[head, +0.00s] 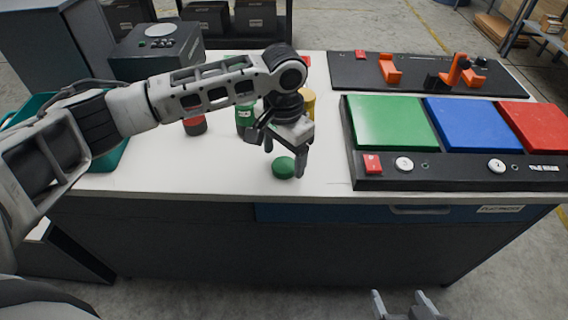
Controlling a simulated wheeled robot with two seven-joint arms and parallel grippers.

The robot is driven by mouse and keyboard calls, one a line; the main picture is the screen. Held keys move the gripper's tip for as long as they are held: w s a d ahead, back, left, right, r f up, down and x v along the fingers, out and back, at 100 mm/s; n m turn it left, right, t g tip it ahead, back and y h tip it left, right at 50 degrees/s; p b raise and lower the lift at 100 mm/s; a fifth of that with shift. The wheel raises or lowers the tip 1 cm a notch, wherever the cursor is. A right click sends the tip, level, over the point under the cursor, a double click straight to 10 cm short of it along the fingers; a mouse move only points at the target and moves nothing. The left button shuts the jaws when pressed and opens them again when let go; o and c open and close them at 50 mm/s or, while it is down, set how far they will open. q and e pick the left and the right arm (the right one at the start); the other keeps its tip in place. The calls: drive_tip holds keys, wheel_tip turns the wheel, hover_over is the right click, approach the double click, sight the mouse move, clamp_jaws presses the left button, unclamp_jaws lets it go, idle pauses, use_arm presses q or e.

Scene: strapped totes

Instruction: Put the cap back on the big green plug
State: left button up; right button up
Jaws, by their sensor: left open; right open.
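A round green cap (283,168) lies on the white table near its front edge. A green cylinder (242,119), likely the big green plug, stands behind and left of the cap, partly hidden by my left arm and gripper. My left gripper (284,161) is open and points down right at the cap; one finger is beside the cap's right side. I cannot tell whether they touch. My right gripper (402,302) is open and empty, low in front of the table at the bottom of the view.
A red and black cylinder (195,126) and a yellow one (308,104) stand nearby, partly covered by my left arm. A panel with green, blue and red plates (392,123) fills the right. A teal tote (108,160) is at left. The table's front left is clear.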

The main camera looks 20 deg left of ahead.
use_arm(q)
drive_tip(key=shift+d+f, duration=0.1)
drive_tip(key=shift+f, duration=0.8)
drive_tip(key=c, duration=1)
drive_tip(key=shift+r, duration=0.15)
